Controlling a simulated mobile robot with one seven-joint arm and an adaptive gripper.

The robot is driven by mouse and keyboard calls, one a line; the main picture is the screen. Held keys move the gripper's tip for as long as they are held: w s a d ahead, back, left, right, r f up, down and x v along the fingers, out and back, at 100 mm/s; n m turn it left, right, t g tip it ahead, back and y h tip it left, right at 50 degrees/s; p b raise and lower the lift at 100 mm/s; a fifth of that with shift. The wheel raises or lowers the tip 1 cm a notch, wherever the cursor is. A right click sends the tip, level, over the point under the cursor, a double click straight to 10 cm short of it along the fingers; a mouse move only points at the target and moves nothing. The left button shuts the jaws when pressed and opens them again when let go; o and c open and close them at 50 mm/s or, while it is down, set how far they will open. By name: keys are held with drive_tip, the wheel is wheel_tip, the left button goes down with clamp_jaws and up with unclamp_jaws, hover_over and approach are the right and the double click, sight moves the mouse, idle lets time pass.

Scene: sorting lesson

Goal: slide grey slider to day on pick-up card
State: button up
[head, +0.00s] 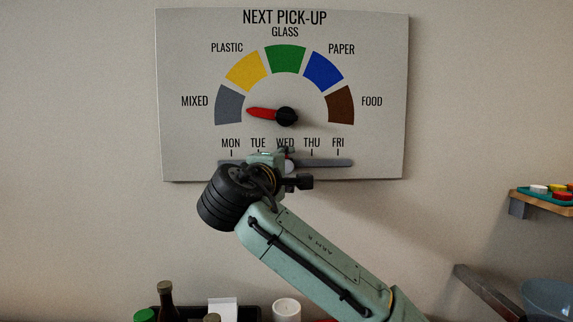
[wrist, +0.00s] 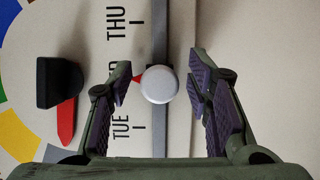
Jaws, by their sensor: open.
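The pick-up card (head: 190,60) is a pale board on the wall, headed NEXT PICK-UP. Near its lower edge a dark grey slot (head: 335,162) runs under the day names MON to FRI. The grey slider's round pale knob (head: 289,166) stands on it at about WED, partly covered by my arm. In the wrist view the grey slider (wrist: 159,84) has a small red tip pointing at the day row. My gripper (wrist: 162,80) is open, one finger on each side of the knob, with a clear gap at the right finger. The left finger covers most of WED.
A red pointer on a black knob (head: 286,117) sits above the day row, pointing left toward MIXED. A shelf (head: 541,197) with coloured pieces is at the right. Bottles and a white cup (head: 286,309) stand below the card.

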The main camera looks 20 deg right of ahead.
drive_tip(key=shift+c, duration=0.6)
clamp_jaws()
drive_tip(key=shift+f, duration=0.1)
